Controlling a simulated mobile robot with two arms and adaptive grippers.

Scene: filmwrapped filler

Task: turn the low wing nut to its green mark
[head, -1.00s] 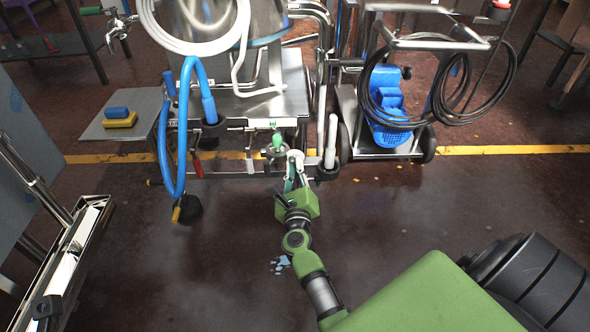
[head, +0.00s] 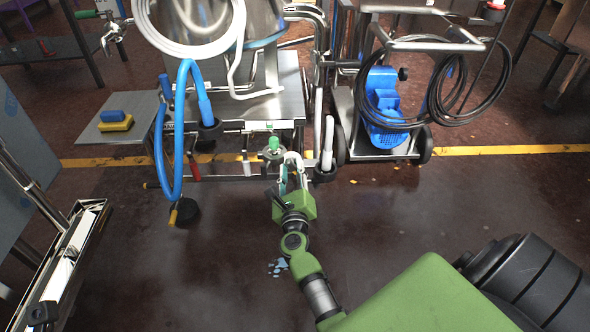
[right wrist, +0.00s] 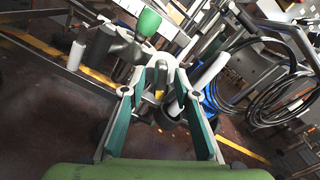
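My right gripper (head: 289,166) is low in front of the steel machine's lower frame. In the right wrist view its two teal-padded fingers (right wrist: 160,76) stand apart, with nothing clearly held between them. A grey valve-like fitting (right wrist: 118,48) with a green knob (right wrist: 148,22) is just beyond and left of the fingertips. The green knob also shows in the head view (head: 274,142), just above the gripper. A small yellow part (right wrist: 159,95) shows between the fingers. I cannot make out the wing nut's wings or its green mark for certain. My left gripper is not in view.
A blue hose (head: 160,150) hangs left of the gripper. A pale upright tube (head: 329,140) in a dark cup stands close on its right. A cart with a blue motor (head: 383,105) and black cable is farther right. The floor in front is mostly clear.

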